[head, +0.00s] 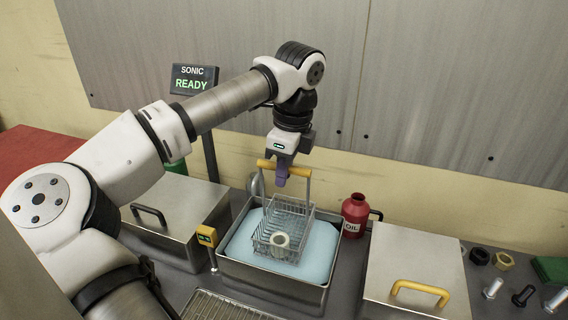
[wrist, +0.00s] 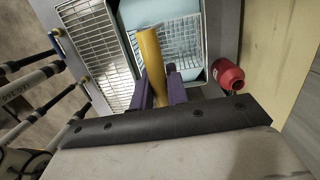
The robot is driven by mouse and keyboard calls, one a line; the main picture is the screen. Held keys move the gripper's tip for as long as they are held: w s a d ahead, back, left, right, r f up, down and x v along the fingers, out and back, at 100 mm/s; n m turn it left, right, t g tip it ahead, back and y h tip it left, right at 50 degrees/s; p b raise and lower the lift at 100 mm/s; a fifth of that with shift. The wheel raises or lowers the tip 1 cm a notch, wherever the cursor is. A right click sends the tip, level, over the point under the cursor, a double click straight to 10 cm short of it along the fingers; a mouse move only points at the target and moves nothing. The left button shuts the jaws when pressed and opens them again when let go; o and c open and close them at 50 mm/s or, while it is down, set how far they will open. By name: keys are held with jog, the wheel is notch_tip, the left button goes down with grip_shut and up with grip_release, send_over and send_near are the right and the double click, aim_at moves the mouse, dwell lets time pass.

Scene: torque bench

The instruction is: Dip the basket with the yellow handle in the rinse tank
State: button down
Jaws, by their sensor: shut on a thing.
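My gripper (head: 283,178) is shut on the yellow handle (head: 265,165) of a wire basket (head: 272,242). The handle also shows between the fingers in the wrist view (wrist: 152,62). The basket hangs upright within the outline of an open metal tank (head: 262,283) that holds pale blue liquid (head: 318,253). A pale ring-shaped part (head: 279,241) lies in the basket. I cannot tell whether the basket's bottom touches the liquid. No label naming the rinse tank is readable.
A lidded box with a black handle (head: 190,205) stands left of the open tank, and one with a yellow handle (head: 405,262) stands right. A red oil can (head: 354,217) is close behind right. A wire rack (head: 222,306) lies in front. A sign (head: 194,79) reads "SONIC READY".

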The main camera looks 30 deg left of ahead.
notch_tip(320, 180, down, 10)
jog(key=b, duration=0.8)
dwell(3.3)
